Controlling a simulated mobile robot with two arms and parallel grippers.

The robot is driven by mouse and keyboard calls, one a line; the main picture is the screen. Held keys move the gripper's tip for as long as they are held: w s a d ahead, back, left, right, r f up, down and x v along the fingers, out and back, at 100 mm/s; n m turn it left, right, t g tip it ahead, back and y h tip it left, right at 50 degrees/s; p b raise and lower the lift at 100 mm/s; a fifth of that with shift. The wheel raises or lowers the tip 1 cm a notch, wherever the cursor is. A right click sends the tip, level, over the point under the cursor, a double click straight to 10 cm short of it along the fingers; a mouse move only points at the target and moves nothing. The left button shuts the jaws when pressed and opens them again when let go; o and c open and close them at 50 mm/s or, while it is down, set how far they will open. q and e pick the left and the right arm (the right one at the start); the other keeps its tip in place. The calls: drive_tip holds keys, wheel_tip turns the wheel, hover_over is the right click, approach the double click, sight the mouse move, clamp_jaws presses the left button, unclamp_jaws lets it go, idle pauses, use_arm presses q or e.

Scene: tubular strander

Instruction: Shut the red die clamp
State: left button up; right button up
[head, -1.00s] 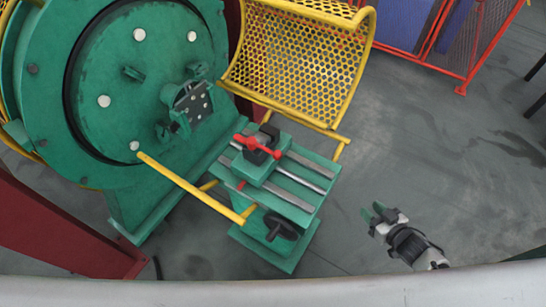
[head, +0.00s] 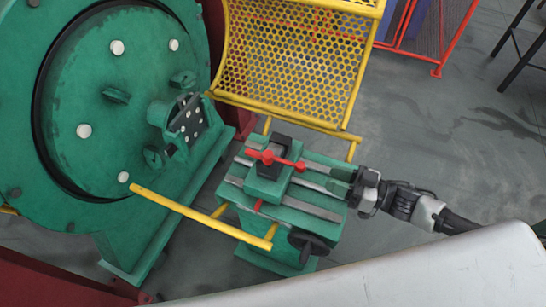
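The red die clamp (head: 275,160) is a red bar with rounded ends. It lies across a dark block on the green carriage (head: 268,183), which sits on the rails of the green stand. My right gripper (head: 339,183) comes in from the right. My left gripper is not in view.
A yellow mesh guard (head: 290,60) stands raised behind the stand. A yellow bar (head: 200,217) runs along the front left. A black handwheel (head: 309,247) is on the stand's front. The large green disc (head: 110,100) fills the left.

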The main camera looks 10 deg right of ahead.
sight(303, 168)
drive_tip(key=x, duration=0.9)
drive_tip(key=shift+w+a+p, duration=0.2)
drive_tip(key=shift+a+p, duration=0.1)
drive_tip(key=shift+w+a, duration=0.3)
drive_tip(key=shift+a, duration=0.15)
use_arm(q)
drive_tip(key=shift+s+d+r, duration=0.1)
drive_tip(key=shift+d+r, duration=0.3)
use_arm(e)
clamp_jaws()
